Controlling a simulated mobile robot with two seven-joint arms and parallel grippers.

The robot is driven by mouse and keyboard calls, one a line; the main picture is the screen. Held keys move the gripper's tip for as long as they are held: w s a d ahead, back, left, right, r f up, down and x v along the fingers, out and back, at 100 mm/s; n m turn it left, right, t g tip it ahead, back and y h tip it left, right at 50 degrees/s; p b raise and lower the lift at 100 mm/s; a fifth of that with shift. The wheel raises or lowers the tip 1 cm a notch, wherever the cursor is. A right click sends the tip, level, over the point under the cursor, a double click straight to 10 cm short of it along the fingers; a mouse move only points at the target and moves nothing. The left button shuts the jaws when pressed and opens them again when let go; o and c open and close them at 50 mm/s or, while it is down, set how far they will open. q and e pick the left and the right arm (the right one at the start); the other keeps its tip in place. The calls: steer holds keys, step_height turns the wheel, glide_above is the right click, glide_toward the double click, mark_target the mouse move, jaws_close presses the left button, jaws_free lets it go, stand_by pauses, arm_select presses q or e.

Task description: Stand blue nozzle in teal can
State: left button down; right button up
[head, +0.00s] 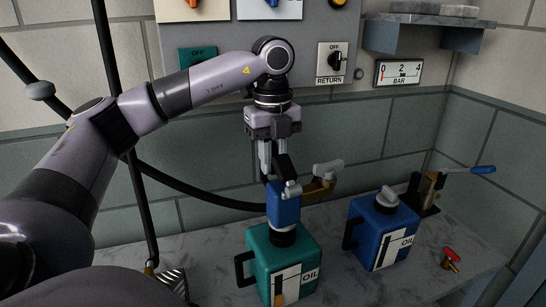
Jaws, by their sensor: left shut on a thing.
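The teal can (262,245) stands on the grey stone counter at front centre, with a black handle on its left and an OIL label. My left gripper (276,177) points down above it and is shut on the blue nozzle (283,208). The nozzle is upright over the can's top, and a dark round part shows between them. I cannot tell whether the nozzle is seated in the can's opening or just above it. My gripper's fingers partly hide the nozzle's upper end. My right gripper is not in view.
A brass tap with a grey lever (326,170) is close right of the nozzle. A blue oil can (365,240) stands to the right, with a blue-handled fitting (430,190) behind it and a red-handled valve (450,258) nearby. Black hoses (190,195) hang at left.

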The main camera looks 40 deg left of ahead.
mark_target(273, 142)
arm_select(q)
steer(key=shift+f+b, duration=0.7)
steer(key=shift+f, duration=0.35)
steer(key=c, duration=0.9)
jaws_free()
steer(key=shift+r, duration=0.1)
step_height(273, 142, up, 7)
steer(key=shift+r+p, duration=0.1)
steer(key=shift+p, duration=0.45)
steer(key=shift+s, duration=0.15)
